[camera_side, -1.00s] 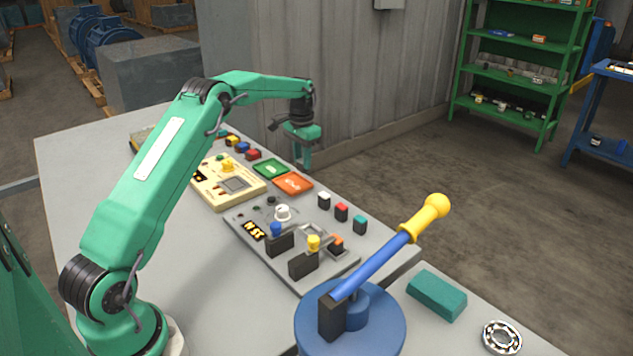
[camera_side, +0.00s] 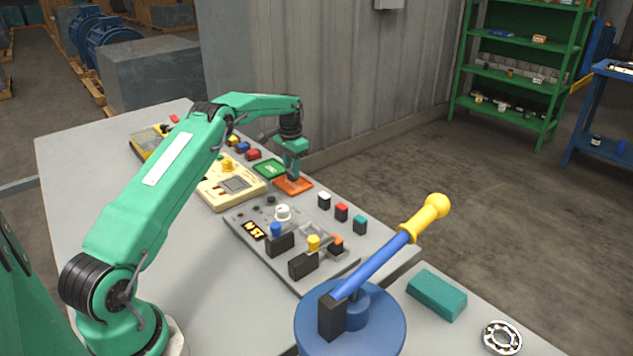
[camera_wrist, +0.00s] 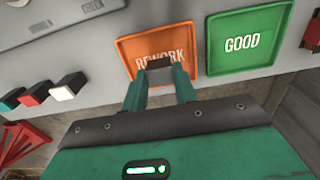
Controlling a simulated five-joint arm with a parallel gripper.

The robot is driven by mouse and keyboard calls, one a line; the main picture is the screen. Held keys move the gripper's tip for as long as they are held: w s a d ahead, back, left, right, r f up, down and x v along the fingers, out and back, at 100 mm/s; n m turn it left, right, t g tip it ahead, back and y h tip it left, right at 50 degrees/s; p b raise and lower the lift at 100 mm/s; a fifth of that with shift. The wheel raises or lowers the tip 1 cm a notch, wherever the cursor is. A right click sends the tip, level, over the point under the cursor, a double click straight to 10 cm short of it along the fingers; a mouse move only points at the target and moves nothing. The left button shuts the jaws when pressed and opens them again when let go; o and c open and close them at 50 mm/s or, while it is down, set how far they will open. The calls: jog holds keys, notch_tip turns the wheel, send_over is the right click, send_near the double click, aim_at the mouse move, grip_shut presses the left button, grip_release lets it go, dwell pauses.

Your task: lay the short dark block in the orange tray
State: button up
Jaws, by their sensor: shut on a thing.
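The orange tray (camera_side: 296,186), marked REWORK, lies flat on the bench beside the green tray. It also shows in the wrist view (camera_wrist: 184,42). My gripper (camera_side: 291,178) points down over the orange tray and is shut on the short dark block (camera_wrist: 158,64). In the wrist view the block sits between my fingertips, over the near part of the tray and its lettering. In the side view the block is hard to make out at the fingertips. I cannot tell whether it touches the tray floor.
The green GOOD tray (camera_wrist: 243,38) is right next to the orange one. White (camera_side: 324,200), red (camera_side: 341,212) and teal (camera_side: 360,224) blocks stand along the bench edge. A beige panel (camera_side: 222,186) and a grey panel with levers (camera_side: 275,248) lie nearby.

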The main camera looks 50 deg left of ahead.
jog(key=shift+f, duration=0.75)
jog(key=shift+f, duration=0.15)
jog(key=o, duration=1)
jog(key=shift+c, duration=0.2)
notch_tip(320, 180, up, 12)
jog(key=shift+r, duration=0.2)
